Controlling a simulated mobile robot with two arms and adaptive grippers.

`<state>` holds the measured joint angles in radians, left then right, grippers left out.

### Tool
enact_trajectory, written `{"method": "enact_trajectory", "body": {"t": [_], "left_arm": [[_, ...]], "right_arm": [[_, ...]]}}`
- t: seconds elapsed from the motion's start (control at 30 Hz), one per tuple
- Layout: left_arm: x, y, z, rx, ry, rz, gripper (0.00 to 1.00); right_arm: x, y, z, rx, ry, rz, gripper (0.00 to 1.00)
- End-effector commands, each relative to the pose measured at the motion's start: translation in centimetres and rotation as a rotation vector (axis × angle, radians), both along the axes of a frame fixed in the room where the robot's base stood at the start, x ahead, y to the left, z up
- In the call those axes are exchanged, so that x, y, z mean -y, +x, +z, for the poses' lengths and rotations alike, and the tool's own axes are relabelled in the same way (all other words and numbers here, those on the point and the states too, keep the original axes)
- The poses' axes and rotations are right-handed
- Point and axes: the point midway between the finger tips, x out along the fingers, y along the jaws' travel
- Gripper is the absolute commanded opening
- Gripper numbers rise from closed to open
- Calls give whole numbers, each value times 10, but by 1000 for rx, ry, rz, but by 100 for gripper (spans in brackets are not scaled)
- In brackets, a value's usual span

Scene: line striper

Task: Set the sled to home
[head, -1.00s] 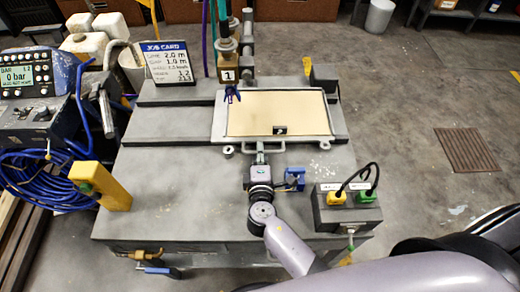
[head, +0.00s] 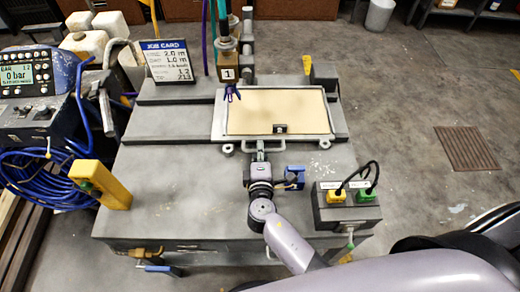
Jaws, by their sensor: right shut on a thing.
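The sled (head: 218,128) is a flat grey tray with a tan board (head: 275,106) on it. It lies across the slotted bench, towards the right of the tracks. A small black block (head: 280,128) sits at the board's front edge. My right gripper (head: 260,148) is shut on the sled's front handle (head: 280,144), in front of the tray. The fingertips are small and partly hidden at the bar. My left gripper is not in view. No home mark is clearly readable.
A yellow post (head: 100,184) stands front left. A box with yellow and green plugs (head: 347,208) sits front right. A job card (head: 170,61) stands at the back left.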

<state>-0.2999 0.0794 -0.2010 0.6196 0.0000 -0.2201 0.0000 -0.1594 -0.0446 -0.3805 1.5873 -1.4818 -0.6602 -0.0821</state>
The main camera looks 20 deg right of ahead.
Motion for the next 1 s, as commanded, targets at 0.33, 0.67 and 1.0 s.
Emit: {"method": "enact_trajectory", "body": {"t": [0.33,0.67,1.0], "left_arm": [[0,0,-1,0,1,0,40],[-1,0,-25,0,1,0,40],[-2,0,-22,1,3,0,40]], "right_arm": [[-2,0,-1,-1,0,1,0],[-47,13,-4,-1,5,3,0],[-47,13,-1,-3,0,-1,12]]}}
